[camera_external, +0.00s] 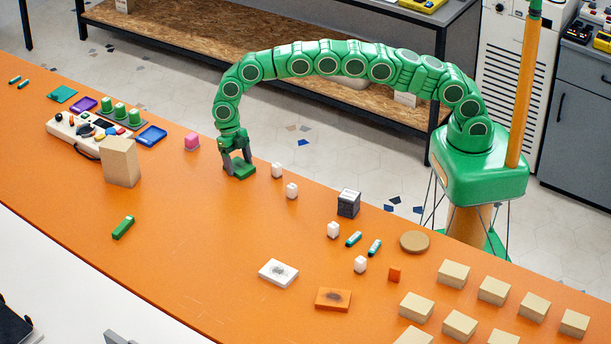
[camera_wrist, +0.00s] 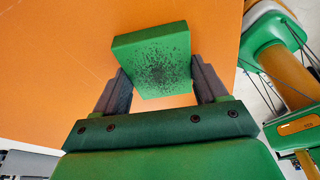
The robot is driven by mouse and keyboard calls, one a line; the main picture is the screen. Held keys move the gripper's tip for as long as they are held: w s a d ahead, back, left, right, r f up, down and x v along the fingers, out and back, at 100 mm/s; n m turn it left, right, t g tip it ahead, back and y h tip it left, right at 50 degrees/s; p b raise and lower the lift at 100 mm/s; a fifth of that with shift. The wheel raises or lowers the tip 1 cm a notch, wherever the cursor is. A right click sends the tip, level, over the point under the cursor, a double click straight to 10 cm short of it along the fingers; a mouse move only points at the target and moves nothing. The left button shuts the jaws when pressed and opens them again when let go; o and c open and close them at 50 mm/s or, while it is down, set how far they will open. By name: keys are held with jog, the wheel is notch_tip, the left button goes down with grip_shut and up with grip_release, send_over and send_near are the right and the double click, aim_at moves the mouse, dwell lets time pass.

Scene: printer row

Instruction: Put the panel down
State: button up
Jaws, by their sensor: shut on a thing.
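The panel is a flat green square block. In the wrist view the green panel (camera_wrist: 152,47) sits between the two grey fingers, with dark speckles on the face toward the camera. My gripper (camera_wrist: 160,82) is shut on its sides. In the external view my gripper (camera_external: 239,162) points down over the orange table, with the green panel (camera_external: 240,172) at its fingertips, at or just above the tabletop. I cannot tell whether the panel touches the table. The inner finger contacts are partly hidden.
A white panel (camera_external: 278,272) and an orange panel (camera_external: 333,298) lie on the orange table (camera_external: 190,220) farther toward the front. A tan box (camera_external: 120,162) stands left. The table in front is clear.

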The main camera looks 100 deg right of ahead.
aim_at(241, 167)
jog(key=shift+r, duration=0.15)
jog(key=shift+r, duration=1.5)
jog(key=shift+s+a+r, duration=0.1)
jog(key=shift+s+r, duration=0.9)
jog(key=shift+r, duration=0.15)
jog(key=s+a+r, duration=0.1)
jog(key=s+r, duration=0.6)
jog(key=s, duration=0.5)
jog(key=shift+r, duration=0.25)
